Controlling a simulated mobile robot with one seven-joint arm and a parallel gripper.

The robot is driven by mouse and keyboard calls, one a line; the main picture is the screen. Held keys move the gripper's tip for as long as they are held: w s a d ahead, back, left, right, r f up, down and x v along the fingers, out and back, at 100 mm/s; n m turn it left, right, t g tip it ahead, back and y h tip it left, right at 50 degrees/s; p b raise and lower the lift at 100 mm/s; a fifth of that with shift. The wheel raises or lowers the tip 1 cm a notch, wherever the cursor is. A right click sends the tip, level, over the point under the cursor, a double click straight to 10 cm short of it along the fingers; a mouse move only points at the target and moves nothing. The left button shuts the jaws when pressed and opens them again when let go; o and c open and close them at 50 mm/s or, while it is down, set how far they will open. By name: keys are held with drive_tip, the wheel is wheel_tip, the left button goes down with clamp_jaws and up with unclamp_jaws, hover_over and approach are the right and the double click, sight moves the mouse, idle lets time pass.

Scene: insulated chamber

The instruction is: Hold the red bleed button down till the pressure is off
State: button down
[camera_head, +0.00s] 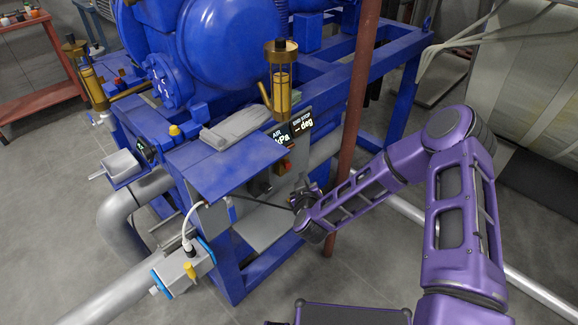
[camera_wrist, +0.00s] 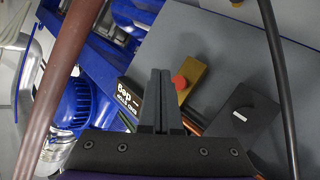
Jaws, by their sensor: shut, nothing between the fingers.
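The red bleed button (camera_wrist: 179,82) shows in the wrist view as a small red cap on a brass-yellow block (camera_wrist: 196,76). The block sits on a grey panel (camera_wrist: 215,45). My gripper (camera_wrist: 160,72) is shut and empty, its dark fingers pointing at the panel just left of the button in the picture. I see no clear contact with the button, and the depth between them is hard to judge. In the head view my gripper (camera_head: 299,199) is beside the blue machine's front panel, small and partly dark. A black display (camera_wrist: 128,97) is left of the fingers, its reading not legible.
A black box (camera_wrist: 245,115) sits on the panel right of the fingers, and a dark cable runs past it. A brown-red upright pipe (camera_head: 358,90) stands near my arm.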

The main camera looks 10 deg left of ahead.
drive_tip(key=shift+s+d, duration=0.65)
drive_tip(key=shift+d, duration=0.25)
